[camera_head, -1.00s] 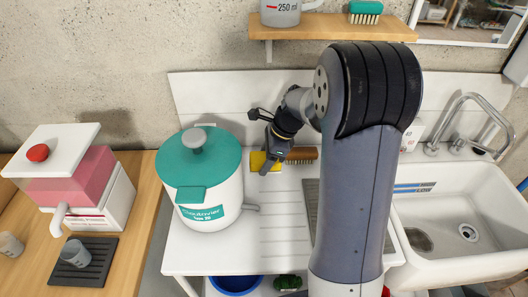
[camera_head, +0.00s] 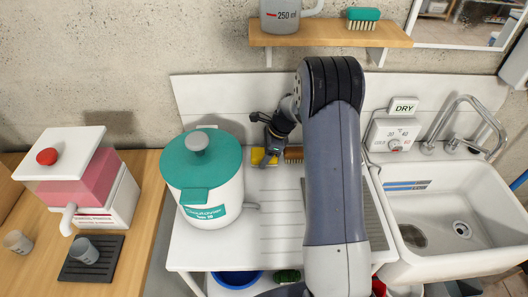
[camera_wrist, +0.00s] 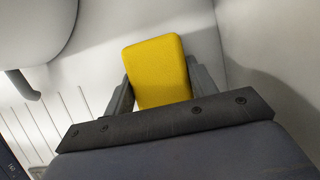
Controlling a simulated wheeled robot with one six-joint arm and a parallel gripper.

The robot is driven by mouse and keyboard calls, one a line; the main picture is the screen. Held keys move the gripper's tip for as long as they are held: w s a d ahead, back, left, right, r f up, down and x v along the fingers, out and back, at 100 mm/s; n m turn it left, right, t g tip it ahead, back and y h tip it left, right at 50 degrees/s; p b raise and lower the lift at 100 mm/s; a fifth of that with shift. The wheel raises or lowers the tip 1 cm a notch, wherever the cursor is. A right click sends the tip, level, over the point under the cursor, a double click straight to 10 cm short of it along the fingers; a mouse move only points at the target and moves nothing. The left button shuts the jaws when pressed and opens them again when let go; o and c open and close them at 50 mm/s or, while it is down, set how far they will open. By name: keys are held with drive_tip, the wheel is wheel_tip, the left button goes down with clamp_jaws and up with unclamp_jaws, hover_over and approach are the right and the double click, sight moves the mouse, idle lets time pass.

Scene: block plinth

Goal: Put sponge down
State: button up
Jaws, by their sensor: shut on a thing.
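The yellow sponge (camera_wrist: 158,70) is between my gripper's two dark fingers in the wrist view, one on each side. My gripper (camera_wrist: 160,88) is shut on it. In the head view the sponge (camera_head: 259,156) shows just right of the teal-lidded white pot, near the back of the white drainboard. My gripper (camera_head: 268,146) is over it there and hides part of it. I cannot tell whether the sponge touches the drainboard.
The teal-lidded pot (camera_head: 203,185) stands close on the left. A brown brush (camera_head: 293,153) lies just right of the sponge. The white backsplash (camera_head: 225,100) is close behind. The front of the ribbed drainboard (camera_head: 270,235) is clear. The sink (camera_head: 455,210) is on the right.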

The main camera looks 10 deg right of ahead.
drive_tip(key=shift+f, duration=0.3)
drive_tip(key=shift+s+f+b, duration=0.2)
drive_tip(key=shift+f+b, duration=0.25)
drive_tip(key=shift+b, duration=0.05)
drive_tip(key=o, duration=0.9)
drive_tip(key=shift+f, duration=0.15)
drive_tip(key=shift+r+p, duration=0.3)
drive_tip(key=shift+r, duration=0.15)
drive_tip(key=v, duration=0.6)
drive_tip(key=b+v, duration=0.1)
drive_tip(key=v, duration=0.5)
drive_tip(key=shift+w+r, duration=0.2)
drive_tip(key=shift+r, duration=0.25)
drive_tip(key=shift+a, duration=0.1)
drive_tip(key=p+x, duration=0.1)
drive_tip(key=x, duration=1)
drive_tip(key=shift+w+f, duration=0.1)
drive_tip(key=shift+f, duration=0.2)
